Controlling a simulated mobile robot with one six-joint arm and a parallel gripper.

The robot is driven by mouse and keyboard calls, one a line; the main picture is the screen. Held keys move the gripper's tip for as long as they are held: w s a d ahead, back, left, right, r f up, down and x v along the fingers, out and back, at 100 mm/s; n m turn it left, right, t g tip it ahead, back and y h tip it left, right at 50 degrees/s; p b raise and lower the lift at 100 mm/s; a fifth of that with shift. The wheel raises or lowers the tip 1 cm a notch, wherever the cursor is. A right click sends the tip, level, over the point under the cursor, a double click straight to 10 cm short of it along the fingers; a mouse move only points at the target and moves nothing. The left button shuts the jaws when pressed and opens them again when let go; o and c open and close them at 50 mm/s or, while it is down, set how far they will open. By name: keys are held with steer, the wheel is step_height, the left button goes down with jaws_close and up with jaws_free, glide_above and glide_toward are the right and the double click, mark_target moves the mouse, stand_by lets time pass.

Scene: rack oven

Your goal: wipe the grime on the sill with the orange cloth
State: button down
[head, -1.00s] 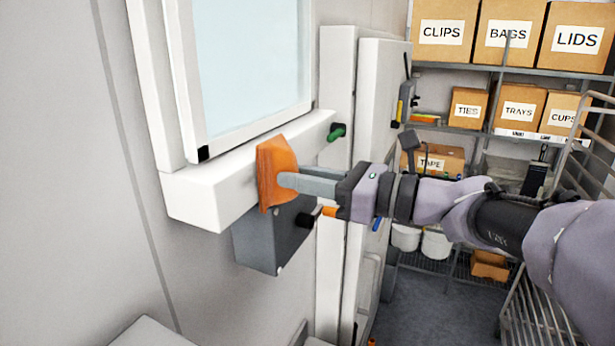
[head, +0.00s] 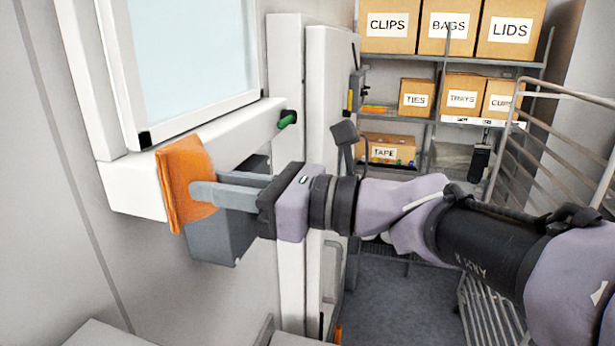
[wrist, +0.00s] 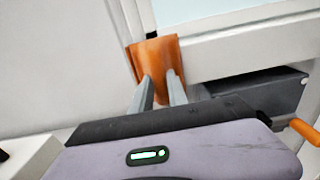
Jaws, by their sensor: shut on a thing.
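My gripper (head: 205,192) is shut on the orange cloth (head: 184,166), which hangs down in front of the white sill (head: 128,190) below the window. In the wrist view the cloth (wrist: 155,55) spans the two grey fingers (wrist: 160,88), and its upper part lies near the sill's left end and a black corner piece. I cannot tell whether the cloth touches the sill. No grime shows on the visible parts of the sill; the cloth hides part of its front.
A dark grey box (head: 222,235) is fixed to the wall under the sill, close below my gripper. A green knob (head: 287,119) sits at the sill's right end. A wire rack (head: 540,160) stands at the right. Shelves with labelled boxes (head: 387,28) are at the back.

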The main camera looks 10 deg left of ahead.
steer(key=shift+s, duration=0.15)
steer(key=shift+d+b, duration=0.6)
steer(key=shift+d, duration=2.35)
steer(key=d, duration=0.3)
steer(key=shift+s+b, duration=0.15)
steer(key=shift+b, duration=0.2)
steer(key=a+p, duration=0.1)
steer(key=a+r, duration=0.1)
steer(key=a, duration=0.1)
steer(key=a+p, duration=0.1)
steer(key=a, duration=0.1)
steer(key=shift+w+a+r+p, duration=0.15)
steer(key=shift+w+a+p, duration=0.1)
steer(key=shift+p, duration=0.1)
steer(key=shift+a, duration=0.7)
